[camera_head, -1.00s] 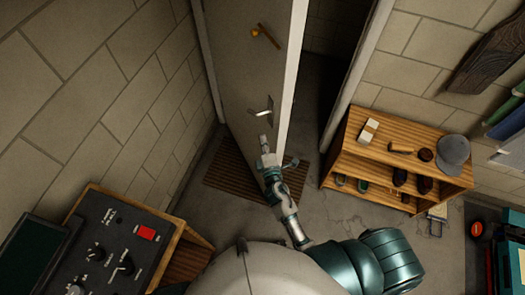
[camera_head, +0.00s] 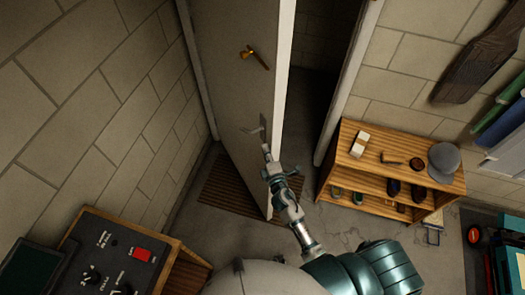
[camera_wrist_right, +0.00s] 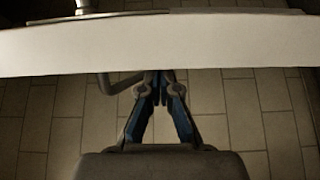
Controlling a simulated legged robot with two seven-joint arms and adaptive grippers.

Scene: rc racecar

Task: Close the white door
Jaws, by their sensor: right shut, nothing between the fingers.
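The white door (camera_head: 236,75) stands ajar in the head view, with a dark gap between its free edge and the door frame. Its lever handle (camera_head: 253,130) is on the face towards me, and a brass-coloured fitting (camera_head: 255,58) sits higher up. My right gripper (camera_head: 265,149) is shut and empty, close to the handle near the free edge. In the right wrist view the door's pale edge (camera_wrist_right: 160,43) crosses above my right gripper (camera_wrist_right: 160,80), which hides part of the handle (camera_wrist_right: 118,85). I cannot tell whether they touch. My left gripper is out of view.
A wooden shelf (camera_head: 343,172) with shoes and a cap (camera_head: 446,160) stands right of the doorway. A brown mat (camera_head: 225,193) lies below the door. A control panel (camera_head: 110,250) is at lower left. A brick wall (camera_head: 100,80) runs along the left.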

